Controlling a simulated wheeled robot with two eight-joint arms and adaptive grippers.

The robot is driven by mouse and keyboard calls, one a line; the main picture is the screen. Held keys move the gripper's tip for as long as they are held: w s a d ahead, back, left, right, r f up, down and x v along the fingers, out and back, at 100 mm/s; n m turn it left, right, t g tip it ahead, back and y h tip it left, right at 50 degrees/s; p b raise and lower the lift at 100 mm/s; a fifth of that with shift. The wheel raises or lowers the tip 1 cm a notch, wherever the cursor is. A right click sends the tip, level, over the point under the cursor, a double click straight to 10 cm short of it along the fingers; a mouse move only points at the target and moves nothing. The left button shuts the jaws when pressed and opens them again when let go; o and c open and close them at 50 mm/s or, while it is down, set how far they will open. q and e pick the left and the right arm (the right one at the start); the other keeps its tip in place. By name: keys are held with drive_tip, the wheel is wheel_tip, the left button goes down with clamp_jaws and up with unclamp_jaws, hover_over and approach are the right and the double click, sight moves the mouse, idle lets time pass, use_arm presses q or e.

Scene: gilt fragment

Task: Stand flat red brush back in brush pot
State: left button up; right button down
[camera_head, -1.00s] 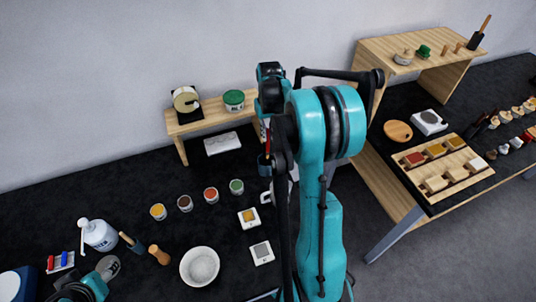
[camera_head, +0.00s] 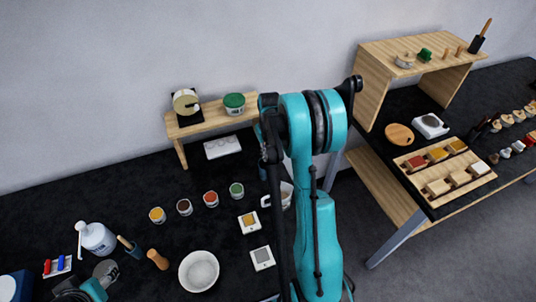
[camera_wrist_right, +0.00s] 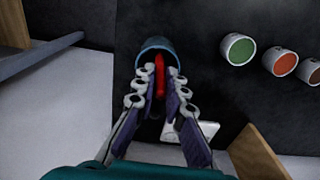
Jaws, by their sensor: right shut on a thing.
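The flat red brush (camera_wrist_right: 159,75) shows as a narrow red strip between the fingers of my right gripper (camera_wrist_right: 160,90) in the right wrist view. The gripper is shut on it. The blue-grey brush pot (camera_wrist_right: 157,44) is straight beyond the fingertips, and the brush lines up with its mouth. The fingers hide the near side of the rim, so I cannot tell how deep the brush sits. In the head view the pot (camera_head: 262,172) is mostly hidden behind my right arm, which also hides the right gripper.
Several small paint pots (camera_head: 211,199) stand in a row left of my right arm. A white mug (camera_head: 284,196) is close by the arm. A wooden shelf (camera_head: 215,122) stands behind. A white bowl (camera_head: 199,270) is in front.

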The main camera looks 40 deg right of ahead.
drive_tip(key=c, duration=2)
unclamp_jaws()
drive_tip(key=shift+f, duration=0.2)
drive_tip(key=o, duration=0.4)
drive_tip(key=shift+r, duration=0.2)
